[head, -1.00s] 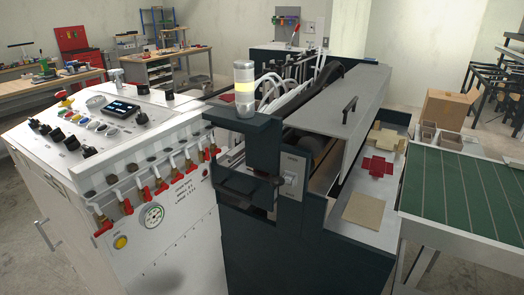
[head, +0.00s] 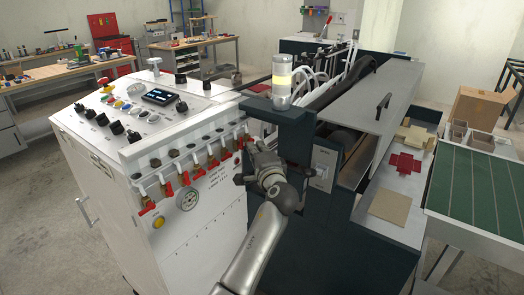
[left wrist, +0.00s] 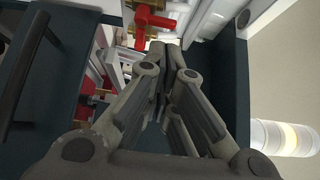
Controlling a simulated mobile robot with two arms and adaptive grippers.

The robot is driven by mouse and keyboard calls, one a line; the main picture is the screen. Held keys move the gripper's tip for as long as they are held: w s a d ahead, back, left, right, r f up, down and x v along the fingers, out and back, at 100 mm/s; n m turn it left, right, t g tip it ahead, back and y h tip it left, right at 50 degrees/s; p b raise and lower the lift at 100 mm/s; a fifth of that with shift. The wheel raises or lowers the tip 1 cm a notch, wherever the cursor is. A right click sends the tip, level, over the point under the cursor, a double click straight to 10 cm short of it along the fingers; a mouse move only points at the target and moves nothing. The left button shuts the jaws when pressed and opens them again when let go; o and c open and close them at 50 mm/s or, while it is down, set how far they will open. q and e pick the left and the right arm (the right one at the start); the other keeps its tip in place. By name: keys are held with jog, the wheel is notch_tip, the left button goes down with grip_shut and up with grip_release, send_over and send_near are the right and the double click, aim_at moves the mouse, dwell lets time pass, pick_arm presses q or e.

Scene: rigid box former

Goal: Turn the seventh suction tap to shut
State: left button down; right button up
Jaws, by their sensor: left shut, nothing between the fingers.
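A row of brass suction taps with red handles runs along the white cabinet's front in the head view. The seventh tap (head: 240,144) is the rightmost, close beside my left gripper and partly hidden by it. My left gripper (head: 252,148) is shut and empty, to the right of that tap, in front of the dark machine housing. In the left wrist view, the shut fingertips (left wrist: 168,47) are just below a red tap handle (left wrist: 154,18), apparently the seventh's. I cannot tell whether they touch. My right gripper is not in view.
A dark housing with a signal lamp (head: 282,82) stands right of the taps, close to my gripper. A control panel (head: 150,105) with knobs tops the white cabinet (head: 190,250). A round gauge (head: 188,200) sits below the taps. Open floor lies left.

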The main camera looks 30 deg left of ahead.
aim_at(241, 143)
pick_arm(q)
jog(key=shift+p+x, duration=0.5)
jog(key=shift+x, duration=1.95)
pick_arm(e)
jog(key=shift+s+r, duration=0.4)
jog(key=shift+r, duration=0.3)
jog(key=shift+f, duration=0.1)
